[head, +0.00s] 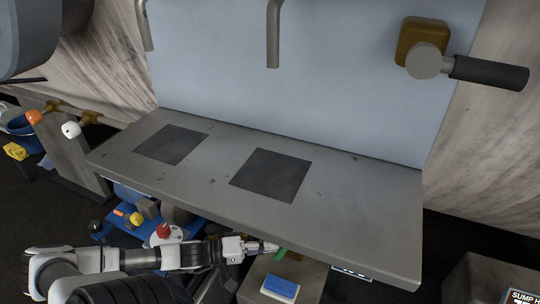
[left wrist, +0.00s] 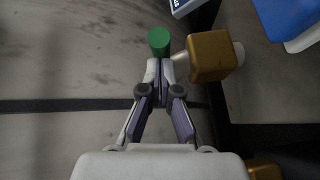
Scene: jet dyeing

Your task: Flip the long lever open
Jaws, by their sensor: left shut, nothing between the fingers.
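A lever with a long black grip (head: 490,73) sits on a brass-coloured block (head: 420,36) at the upper right of the head view. Its grey arm lies nearly level, and the grip points right. My left gripper (head: 272,247) is low in the head view, below the bench's front edge and far from that lever. Its fingers are shut and empty. A green cylinder (left wrist: 159,40) is just beyond the fingertips in the left wrist view; I cannot tell whether they touch. A brass-coloured block (left wrist: 208,54) is right of the fingertips. My right gripper is not in view.
A grey bench (head: 350,196) with two dark square plates lies above my left arm. Two grey pipes (head: 273,35) hang above it. A blue block (head: 281,288) lies below my left gripper. Orange and white knobs (head: 71,129) stick out at left.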

